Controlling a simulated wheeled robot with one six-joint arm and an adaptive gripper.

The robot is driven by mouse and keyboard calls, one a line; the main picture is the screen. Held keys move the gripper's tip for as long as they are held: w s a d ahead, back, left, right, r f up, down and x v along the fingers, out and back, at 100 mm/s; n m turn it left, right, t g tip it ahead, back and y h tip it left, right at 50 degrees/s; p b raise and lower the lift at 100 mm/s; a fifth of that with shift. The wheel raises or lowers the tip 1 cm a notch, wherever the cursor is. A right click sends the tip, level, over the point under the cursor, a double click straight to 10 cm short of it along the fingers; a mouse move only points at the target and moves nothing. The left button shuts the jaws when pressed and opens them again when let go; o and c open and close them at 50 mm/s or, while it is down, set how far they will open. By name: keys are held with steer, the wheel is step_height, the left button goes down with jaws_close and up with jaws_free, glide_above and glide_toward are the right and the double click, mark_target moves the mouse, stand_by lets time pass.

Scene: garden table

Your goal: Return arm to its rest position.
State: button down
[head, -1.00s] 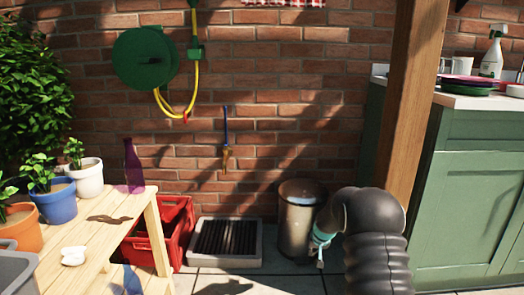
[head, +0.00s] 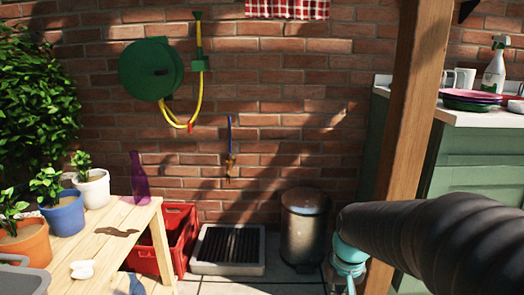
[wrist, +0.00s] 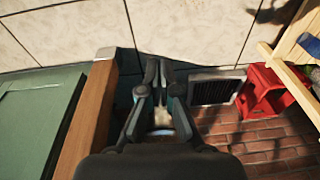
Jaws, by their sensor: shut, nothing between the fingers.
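My arm (head: 440,240) reaches in from the right edge of the head view, in front of the wooden post and the green cabinet. Its teal wrist part hangs low beside the metal bin, and the gripper below it is only partly in view. In the wrist view my gripper (wrist: 157,72) has its two fingers together with nothing between them. It is in the air over the paving, and no thing is seen touching it.
The wooden post (head: 411,110) and green cabinet (head: 480,165) are close to my arm. A metal bin (head: 304,228), floor grate (head: 228,268) and red crate (head: 179,250) stand along the brick wall. A wooden table (head: 140,215) with pots and a purple bottle (head: 139,180) is at left.

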steer(key=s+r+t+p, duration=0.3)
steer(key=s+r+p, duration=0.1)
steer(key=s+r, duration=0.9)
steer(key=shift+s+a+n+t, duration=0.4)
steer(key=shift+s, duration=0.2)
